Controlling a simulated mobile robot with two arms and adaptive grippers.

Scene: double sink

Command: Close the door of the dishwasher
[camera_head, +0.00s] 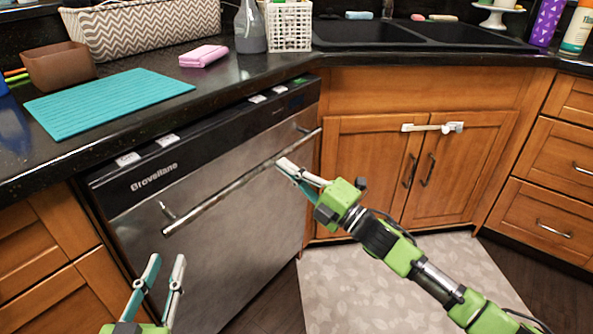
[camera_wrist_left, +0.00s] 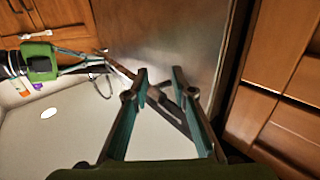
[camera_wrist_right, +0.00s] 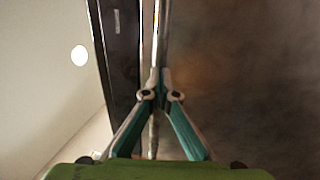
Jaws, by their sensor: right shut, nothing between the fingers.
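The dishwasher door (camera_head: 232,219) has a steel front, a black control panel and a long bar handle (camera_head: 226,191). It stands almost upright under the counter. Its top edge shows in front of the counter edge; I cannot tell whether it is fully closed. My right gripper (camera_head: 284,166) is shut and empty, its tips at the handle's right part; contact is unclear. In the right wrist view, the tips (camera_wrist_right: 160,78) meet over the handle. My left gripper (camera_head: 167,262) is open and empty, in front of the door's lower left. In the left wrist view its fingers (camera_wrist_left: 159,72) are apart.
Wooden cabinets (camera_head: 465,170) stand right of the dishwasher, with drawers (camera_head: 45,290) to its left. The black counter (camera_head: 270,68) above holds a teal mat (camera_head: 108,100) and a pink cloth (camera_head: 203,56). A patterned rug (camera_head: 370,290) lies on the floor.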

